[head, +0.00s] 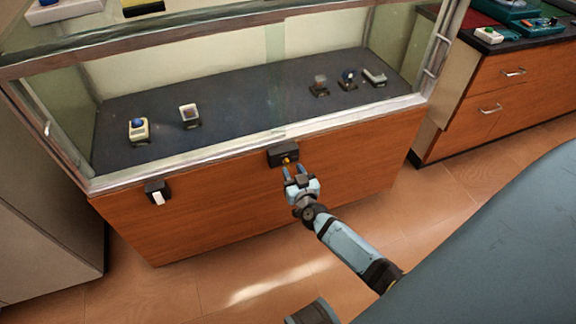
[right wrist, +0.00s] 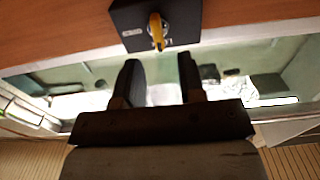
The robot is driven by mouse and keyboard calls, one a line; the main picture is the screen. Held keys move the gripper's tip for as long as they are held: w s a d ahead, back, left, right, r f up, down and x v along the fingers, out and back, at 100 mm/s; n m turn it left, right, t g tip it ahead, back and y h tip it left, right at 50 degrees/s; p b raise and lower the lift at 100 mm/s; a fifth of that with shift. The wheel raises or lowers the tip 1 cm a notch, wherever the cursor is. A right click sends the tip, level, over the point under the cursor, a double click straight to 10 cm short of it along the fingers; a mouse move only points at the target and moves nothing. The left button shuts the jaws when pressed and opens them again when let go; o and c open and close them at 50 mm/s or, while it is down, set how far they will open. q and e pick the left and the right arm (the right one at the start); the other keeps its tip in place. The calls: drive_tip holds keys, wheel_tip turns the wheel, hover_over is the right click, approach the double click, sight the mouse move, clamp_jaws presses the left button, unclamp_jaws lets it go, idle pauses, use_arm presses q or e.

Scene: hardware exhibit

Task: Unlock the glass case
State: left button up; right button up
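The glass case (head: 245,110) stands in front of me, with a wooden base and a metal-edged glass top. A black lock box (head: 282,151) is on the upper front of the wooden base; it also shows at the top of the right wrist view (right wrist: 182,22). A yellow key (head: 286,160) sticks out of the lock and shows clearly in the right wrist view (right wrist: 156,32). My right gripper (head: 294,171) is open and empty, its fingers pointing at the lock. In the right wrist view the key is just beyond and between the fingertips (right wrist: 159,63), apart from them. My left gripper is not in view.
Several small items stand on the case's dark shelf (head: 240,110). A black holder with a white piece (head: 157,192) is on the base's front left. A drawer cabinet (head: 500,100) stands at right, a grey cabinet (head: 40,210) at left. The floor before the case is clear.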

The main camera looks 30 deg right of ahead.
sight(288, 162)
drive_tip(key=x, duration=0.2)
drive_tip(key=shift+w+d+f, duration=0.1)
drive_tip(key=shift+w, duration=0.25)
drive_tip(key=shift+w+b, duration=0.3)
drive_tip(key=shift+w, duration=0.05)
drive_tip(key=shift+w+d, duration=0.1)
drive_tip(key=shift+w, duration=0.15)
clamp_jaws()
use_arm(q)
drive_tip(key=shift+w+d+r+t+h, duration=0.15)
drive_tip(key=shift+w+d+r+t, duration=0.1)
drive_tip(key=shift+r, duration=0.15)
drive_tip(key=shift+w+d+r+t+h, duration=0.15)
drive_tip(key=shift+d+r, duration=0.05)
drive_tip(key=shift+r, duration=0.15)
